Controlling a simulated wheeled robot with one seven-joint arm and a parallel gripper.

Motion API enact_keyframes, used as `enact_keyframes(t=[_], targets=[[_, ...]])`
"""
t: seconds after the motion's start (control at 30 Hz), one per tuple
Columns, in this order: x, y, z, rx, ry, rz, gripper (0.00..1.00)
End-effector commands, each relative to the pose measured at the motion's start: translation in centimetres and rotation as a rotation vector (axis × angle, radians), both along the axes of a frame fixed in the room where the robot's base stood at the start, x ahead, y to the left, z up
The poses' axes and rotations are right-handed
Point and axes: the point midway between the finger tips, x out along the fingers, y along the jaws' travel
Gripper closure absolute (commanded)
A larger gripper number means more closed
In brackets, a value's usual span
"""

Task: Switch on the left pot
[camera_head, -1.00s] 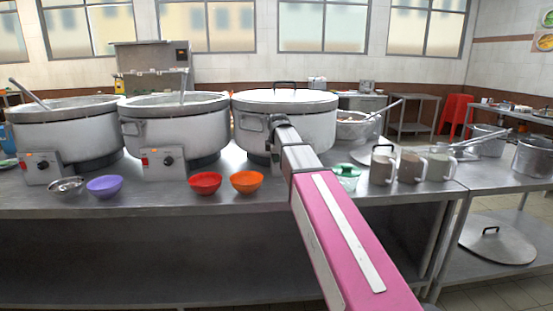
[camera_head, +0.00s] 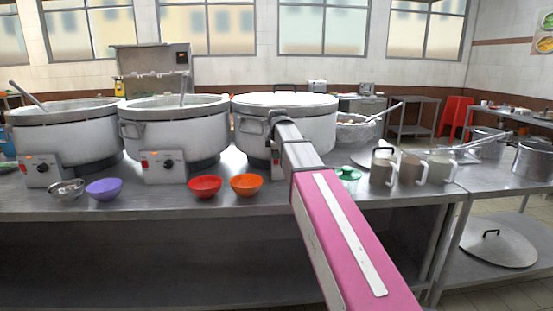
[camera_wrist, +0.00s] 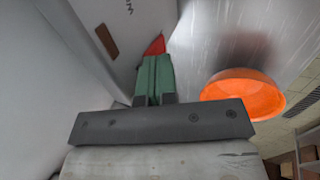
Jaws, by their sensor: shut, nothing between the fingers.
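The left pot (camera_head: 65,135) is a big pale stockpot with a ladle, at the left of the steel counter. Its control box (camera_head: 42,169) with a red switch faces front. My arm reaches instead to the lidded right pot (camera_head: 300,128) and hides most of that pot's front base; my gripper is hidden there in the head view. In the wrist view my gripper (camera_wrist: 155,75) is shut and empty, its green fingers pointing at a pale panel (camera_wrist: 120,55). A red part (camera_wrist: 155,45) shows just beyond the tips; whether they touch it is unclear.
The middle pot (camera_head: 175,130) stands between the two. A steel bowl, a purple bowl (camera_head: 104,188), a red bowl (camera_head: 205,186) and an orange bowl (camera_head: 246,184) line the front edge. The orange bowl is close right of my fingers in the wrist view (camera_wrist: 245,92). Mugs (camera_head: 410,168) stand right.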

Motion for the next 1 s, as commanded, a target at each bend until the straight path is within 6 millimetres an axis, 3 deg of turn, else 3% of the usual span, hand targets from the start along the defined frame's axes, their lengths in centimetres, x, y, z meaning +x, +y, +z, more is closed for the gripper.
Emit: enact_keyframes(t=[0.5, 0.7, 1.0], targets=[[-3.3, 0.0, 7.4, 0.0, 0.009, 0.0, 1.0], [-3.8, 0.0, 8.5, 0.0, 0.01, 0.0, 1.0], [-3.8, 0.0, 8.5, 0.0, 0.011, 0.0, 1.0]])
